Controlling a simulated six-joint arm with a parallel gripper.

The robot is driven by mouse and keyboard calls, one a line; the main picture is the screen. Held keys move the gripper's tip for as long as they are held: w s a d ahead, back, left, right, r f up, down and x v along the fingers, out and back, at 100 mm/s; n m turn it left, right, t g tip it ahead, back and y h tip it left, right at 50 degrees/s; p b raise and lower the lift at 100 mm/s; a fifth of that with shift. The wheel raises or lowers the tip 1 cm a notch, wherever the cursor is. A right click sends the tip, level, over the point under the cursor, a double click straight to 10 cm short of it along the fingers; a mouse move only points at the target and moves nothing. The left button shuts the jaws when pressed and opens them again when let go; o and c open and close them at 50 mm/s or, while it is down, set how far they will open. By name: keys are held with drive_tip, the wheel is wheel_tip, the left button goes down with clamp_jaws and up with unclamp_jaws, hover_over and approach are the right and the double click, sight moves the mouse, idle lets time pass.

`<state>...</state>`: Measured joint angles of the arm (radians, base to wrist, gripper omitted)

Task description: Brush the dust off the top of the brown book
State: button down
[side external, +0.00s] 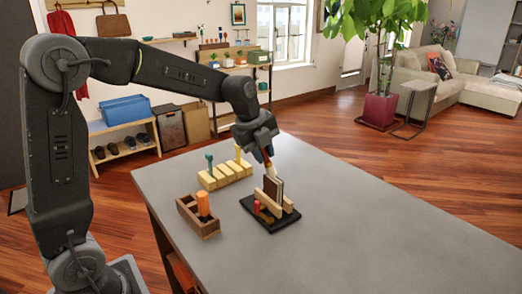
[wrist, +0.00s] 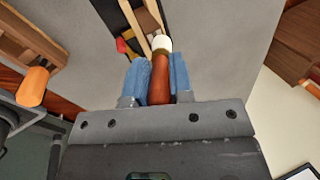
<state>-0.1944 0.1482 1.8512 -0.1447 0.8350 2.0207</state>
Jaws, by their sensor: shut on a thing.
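My gripper (side external: 265,154) is shut on a brush with a reddish-brown handle (wrist: 158,82) and pale bristles (wrist: 162,43). In the wrist view the handle stands between the two blue fingers (wrist: 159,66). The brown book (side external: 272,187) stands upright between pale wooden bars (side external: 268,203) on a black base (side external: 282,222). The brush points down, with its tip close to the book's top; I cannot tell whether they touch. In the wrist view, brown between the bars (wrist: 148,22) is partly cut off. Dust on the book is too small to make out.
A yellow slotted rack (side external: 225,175) holds upright tools behind. The grey tabletop (side external: 370,240) is clear on the right.

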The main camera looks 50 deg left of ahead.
drive_tip(key=shift+s+a, duration=0.15)
drive_tip(key=shift+a, duration=0.65)
idle(0.4)
wheel_tip(320, 180, up, 6)
idle(0.8)
drive_tip(key=shift+r, duration=0.15)
wheel_tip(320, 180, up, 3)
drive_tip(key=shift+f, duration=0.15)
idle(0.3)
idle(0.4)
